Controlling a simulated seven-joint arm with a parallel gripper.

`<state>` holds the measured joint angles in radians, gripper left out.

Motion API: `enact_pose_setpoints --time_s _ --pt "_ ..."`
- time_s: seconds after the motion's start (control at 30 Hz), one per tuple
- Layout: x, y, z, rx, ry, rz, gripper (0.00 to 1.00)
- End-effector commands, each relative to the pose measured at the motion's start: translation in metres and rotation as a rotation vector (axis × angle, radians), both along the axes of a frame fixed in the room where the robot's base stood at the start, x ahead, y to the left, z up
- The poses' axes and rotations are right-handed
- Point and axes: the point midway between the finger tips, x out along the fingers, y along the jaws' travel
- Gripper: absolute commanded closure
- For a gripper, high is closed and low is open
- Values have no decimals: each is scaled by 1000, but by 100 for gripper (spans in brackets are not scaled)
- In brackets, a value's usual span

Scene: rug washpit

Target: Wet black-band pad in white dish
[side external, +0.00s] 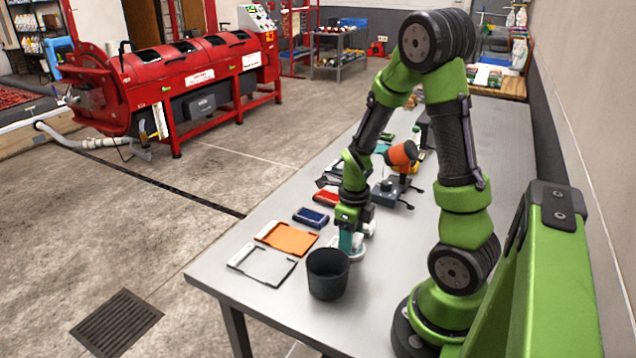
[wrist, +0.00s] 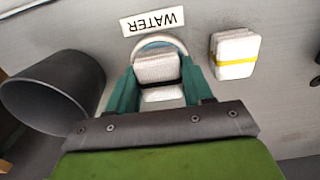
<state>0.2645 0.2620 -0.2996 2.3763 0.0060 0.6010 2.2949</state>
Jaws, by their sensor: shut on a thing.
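My gripper (side external: 350,243) points down at the table, low over the white dish (side external: 348,257). In the wrist view its two teal fingers are shut on a white pad with a black band (wrist: 158,70). The curved rim of the dish (wrist: 157,40) shows just behind the pad, and the pad appears to be within the dish outline. The fingers and pad hide most of the dish. I cannot tell whether the pad touches water or the dish floor. A label reading WATER (wrist: 152,21) lies beyond the dish, upside down in the wrist view.
A black bucket (side external: 328,274) stands close beside the dish. A white pad with a yellow band (wrist: 234,55) lies apart, to the right in the wrist view. An orange panel (side external: 287,238), a grey framed panel (side external: 262,265) and a blue pad (side external: 311,217) lie on the grey table (side external: 225,273).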

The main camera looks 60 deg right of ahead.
Motion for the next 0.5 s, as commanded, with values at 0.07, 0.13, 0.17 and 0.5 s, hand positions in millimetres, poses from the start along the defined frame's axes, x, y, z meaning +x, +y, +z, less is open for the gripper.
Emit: enact_pose_setpoints --time_s 0.07,0.13,0.17,0.5 --pt "-1 0 -1 0 3 2 74" --pt "-1 0 -2 0 3 2 74" --pt "-1 0 -2 0 3 2 74" --pt "0 0 20 -1 -1 2 74"
